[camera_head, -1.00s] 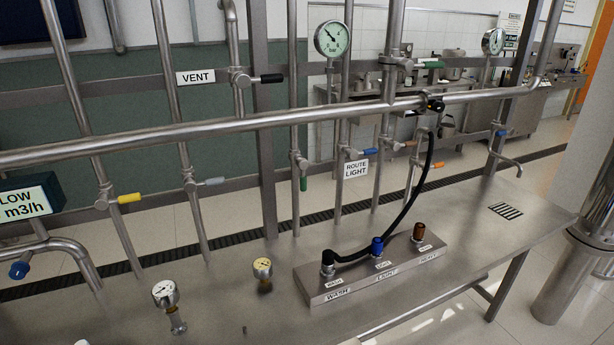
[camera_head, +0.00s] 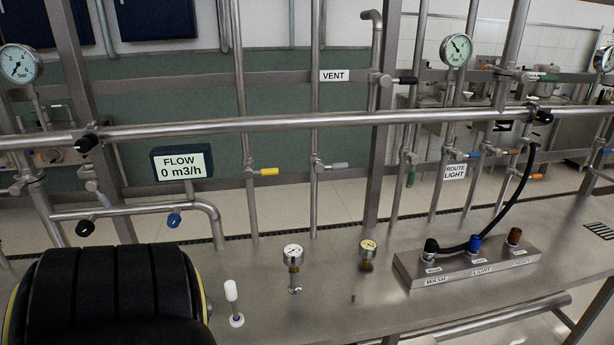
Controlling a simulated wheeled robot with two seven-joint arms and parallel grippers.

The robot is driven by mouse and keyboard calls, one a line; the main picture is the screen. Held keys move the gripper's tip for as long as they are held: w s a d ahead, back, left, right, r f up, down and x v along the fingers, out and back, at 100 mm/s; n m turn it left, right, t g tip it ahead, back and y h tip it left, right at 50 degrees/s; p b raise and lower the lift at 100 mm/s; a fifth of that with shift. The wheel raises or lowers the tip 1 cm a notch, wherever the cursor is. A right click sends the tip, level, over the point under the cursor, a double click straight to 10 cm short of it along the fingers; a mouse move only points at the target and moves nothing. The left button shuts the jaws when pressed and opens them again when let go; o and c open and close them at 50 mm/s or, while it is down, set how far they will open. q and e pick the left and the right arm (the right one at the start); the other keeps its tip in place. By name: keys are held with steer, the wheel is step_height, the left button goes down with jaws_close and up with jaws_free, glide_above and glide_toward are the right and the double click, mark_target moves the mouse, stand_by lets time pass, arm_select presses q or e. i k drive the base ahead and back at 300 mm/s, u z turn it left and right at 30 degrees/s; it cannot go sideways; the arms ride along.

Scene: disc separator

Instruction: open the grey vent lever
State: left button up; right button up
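The grey lever (camera_head: 339,165) sits on a valve on a thin vertical pipe (camera_head: 315,200) in the middle of the camera_head view. It points right, crosswise to its pipe. The white VENT label (camera_head: 334,75) is higher up, beside the same pipe. A black lever (camera_head: 405,80) points right from the neighbouring pipe, near that label. Neither of my grippers is in view, and nothing touches the grey lever.
A yellow lever (camera_head: 269,171) is left of the grey one. A long horizontal pipe (camera_head: 270,124) crosses in front, above the levers. The flow display (camera_head: 182,163) reads 0 m3/h.

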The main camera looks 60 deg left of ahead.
mark_target(319, 168)
steer(key=k, duration=0.4)
steer(key=u, duration=0.9)
